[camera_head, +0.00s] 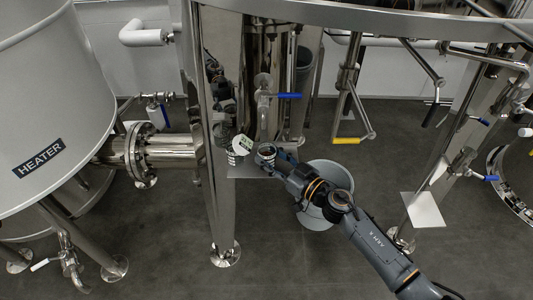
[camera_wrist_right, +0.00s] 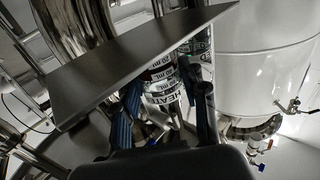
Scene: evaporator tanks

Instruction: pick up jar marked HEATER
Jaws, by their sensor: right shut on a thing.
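The jar marked HEATER (camera_wrist_right: 163,88) shows in the right wrist view, with its name and volume marks on pale bands. My right gripper (camera_wrist_right: 165,108) is shut on it, with one finger on each side. In the head view my right gripper (camera_head: 272,158) is beside the small metal shelf, at a dark-topped jar (camera_head: 266,149). Part of the held jar is hidden by the shelf edge and the fingers. My left gripper is not in view.
A second jar with a white-and-green top (camera_head: 242,146) stands close by on the left. The small shelf (camera_head: 245,171) is fixed by a steel leg (camera_head: 219,200). A grey bin (camera_head: 325,185) stands below my arm. A large HEATER tank (camera_head: 50,100) is at left.

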